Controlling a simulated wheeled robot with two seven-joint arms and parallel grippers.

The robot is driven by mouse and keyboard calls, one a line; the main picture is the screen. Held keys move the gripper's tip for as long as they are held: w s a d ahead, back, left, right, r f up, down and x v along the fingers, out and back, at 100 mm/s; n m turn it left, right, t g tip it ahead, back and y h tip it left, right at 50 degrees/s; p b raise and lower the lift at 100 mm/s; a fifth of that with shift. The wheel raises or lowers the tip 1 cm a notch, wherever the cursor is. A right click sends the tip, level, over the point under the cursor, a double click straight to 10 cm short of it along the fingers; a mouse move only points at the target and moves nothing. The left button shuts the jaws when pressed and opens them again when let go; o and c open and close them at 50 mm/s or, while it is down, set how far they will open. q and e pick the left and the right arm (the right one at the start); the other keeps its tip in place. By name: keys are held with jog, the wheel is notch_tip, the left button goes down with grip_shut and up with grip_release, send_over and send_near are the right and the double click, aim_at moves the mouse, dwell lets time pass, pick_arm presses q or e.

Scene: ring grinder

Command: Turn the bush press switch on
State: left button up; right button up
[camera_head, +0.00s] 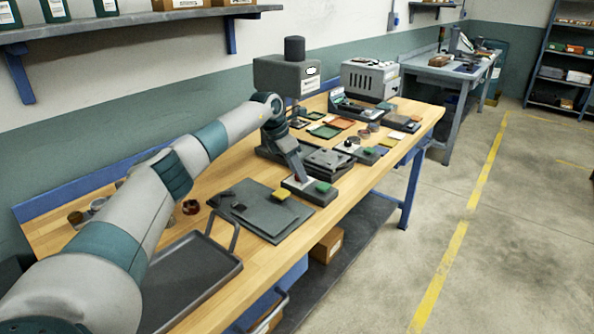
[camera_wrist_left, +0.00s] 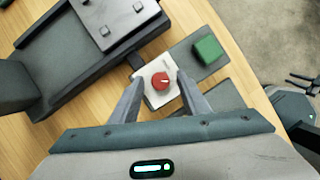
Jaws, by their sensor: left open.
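The bush press (camera_head: 290,75) is a grey machine with a dark cylinder on top, standing at the back of the workbench. In front of it lies a dark switch box (camera_head: 312,193) with a green block (camera_head: 323,187) on it. In the left wrist view, a round red knob (camera_wrist_left: 161,81) with a small white mark sits on a white plate (camera_wrist_left: 157,98), beside the green block (camera_wrist_left: 207,49). My left gripper (camera_head: 298,178) is open and points down over the box. Its fingertips (camera_wrist_left: 160,84) lie on either side of the knob; contact cannot be told.
A dark mat (camera_head: 260,208) with a yellow block (camera_head: 280,195) lies nearer on the bench. A grey tray (camera_head: 190,278) with handles is in front of that. Small coloured trays (camera_head: 325,131) and a white box machine (camera_head: 370,79) stand farther back. The floor at right is clear.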

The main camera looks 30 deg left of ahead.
pick_arm(q)
jog(key=shift+s+a+r, duration=0.1)
jog(key=shift+a+r, duration=0.05)
jog(key=shift+r, duration=0.25)
jog(key=b+v, duration=0.2)
jog(key=v, duration=1.4)
jog(key=shift+r, duration=0.3)
pick_arm(e)
jog(key=shift+s+d+f+g+h, duration=0.15)
jog(key=shift+s+d+f+g, duration=0.25)
jog(key=shift+d+f+g, duration=0.15)
jog(key=shift+s+d+f+g+h, duration=0.15)
jog(key=shift+s+d+f+g, duration=0.25)
jog(key=shift+d, duration=0.2)
pick_arm(q)
jog(key=shift+s+f, duration=0.1)
pick_arm(e)
jog(key=shift+s, duration=0.1)
